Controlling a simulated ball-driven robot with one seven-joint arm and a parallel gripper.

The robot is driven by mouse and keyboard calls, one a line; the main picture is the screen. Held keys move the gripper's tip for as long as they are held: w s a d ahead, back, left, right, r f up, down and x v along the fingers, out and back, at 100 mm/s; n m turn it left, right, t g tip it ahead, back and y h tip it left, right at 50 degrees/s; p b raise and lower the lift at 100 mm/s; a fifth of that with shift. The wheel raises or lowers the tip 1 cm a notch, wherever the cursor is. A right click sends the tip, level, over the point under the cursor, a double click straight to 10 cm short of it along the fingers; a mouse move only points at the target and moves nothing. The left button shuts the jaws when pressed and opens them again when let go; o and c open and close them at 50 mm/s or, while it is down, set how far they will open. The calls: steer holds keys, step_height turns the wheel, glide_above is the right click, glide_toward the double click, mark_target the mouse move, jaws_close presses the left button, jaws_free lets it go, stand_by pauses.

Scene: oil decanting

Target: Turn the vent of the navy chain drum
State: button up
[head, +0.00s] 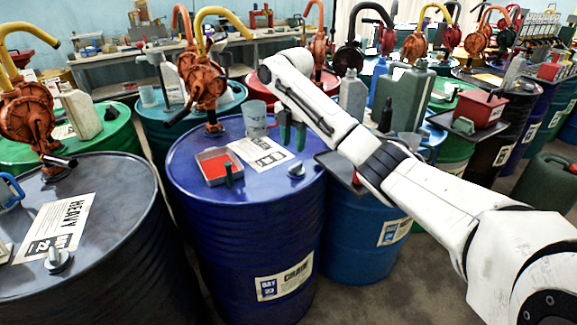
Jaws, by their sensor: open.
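The navy chain drum (235,245) stands upright in the middle of the head view, with a "CHAIN" bay label on its side. Its vent (296,170), a small silver-grey cap, sits on the drum top near the right front edge. My gripper (292,136) points down over the drum top, with its two dark green fingers apart and nothing seen between them. The fingertips appear above and behind the vent in the picture, apart from it; their exact height is hard to tell.
A black drum (120,240) stands left; a blue drum (352,240) stands close on the right.

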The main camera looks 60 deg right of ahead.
mark_target(292, 167)
step_height(292, 167, down, 9)
steer(key=shift+r+b, duration=0.2)
steer(key=shift+b, duration=0.35)
jaws_close()
